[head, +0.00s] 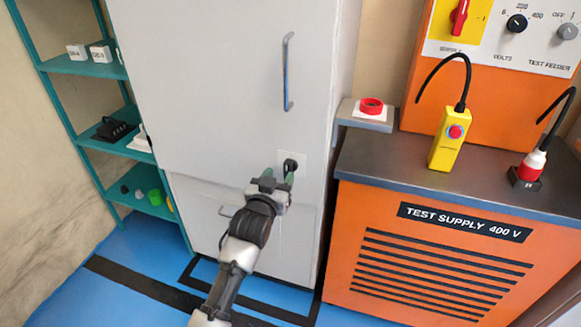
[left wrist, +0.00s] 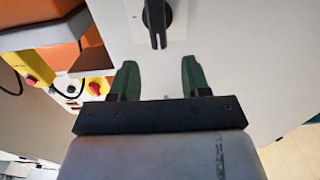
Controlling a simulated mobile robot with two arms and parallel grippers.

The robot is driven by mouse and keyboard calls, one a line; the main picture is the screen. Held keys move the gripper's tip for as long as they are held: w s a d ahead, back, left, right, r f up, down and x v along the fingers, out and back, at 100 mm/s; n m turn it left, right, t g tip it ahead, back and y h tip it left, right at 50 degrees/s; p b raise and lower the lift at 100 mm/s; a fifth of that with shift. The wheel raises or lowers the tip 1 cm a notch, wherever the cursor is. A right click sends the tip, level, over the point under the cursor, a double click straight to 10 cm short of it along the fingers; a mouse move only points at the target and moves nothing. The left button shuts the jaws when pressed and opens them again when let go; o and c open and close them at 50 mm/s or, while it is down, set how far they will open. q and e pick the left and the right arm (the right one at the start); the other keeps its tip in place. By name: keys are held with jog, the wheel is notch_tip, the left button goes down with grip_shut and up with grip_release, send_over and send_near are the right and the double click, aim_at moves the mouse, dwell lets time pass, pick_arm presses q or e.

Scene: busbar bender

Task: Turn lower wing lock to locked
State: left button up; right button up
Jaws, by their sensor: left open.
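The lock (head: 291,165) is a black knob on a pale square plate, low on the right side of the grey-white cabinet door. In the left wrist view the lock (left wrist: 157,18) is partly cut off by the top edge, and its narrow black lever points down toward my gripper. My left gripper (head: 279,180) is open just in front of the lock in the head view. In the left wrist view its two green fingers (left wrist: 158,70) stand wide apart, with the lever's tip centred beyond them and nothing between them. My right gripper is not in view.
The cabinet door has a long blue-grey handle (head: 287,72) above the lock. The orange test supply bench (head: 350,245) stands right, a teal rack (head: 84,149) left. Blue floor lies in front.

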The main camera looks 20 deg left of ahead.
aim_at(286, 166)
pick_arm(q)
jog(key=w, duration=0.6)
jog(key=shift+d+f+b, duration=0.1)
jog(key=shift+d+b, duration=0.05)
jog(key=shift+b, duration=0.2)
jog(key=shift+w, duration=0.45)
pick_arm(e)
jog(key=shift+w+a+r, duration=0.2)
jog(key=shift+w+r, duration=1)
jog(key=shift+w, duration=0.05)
pick_arm(q)
grip_shut()
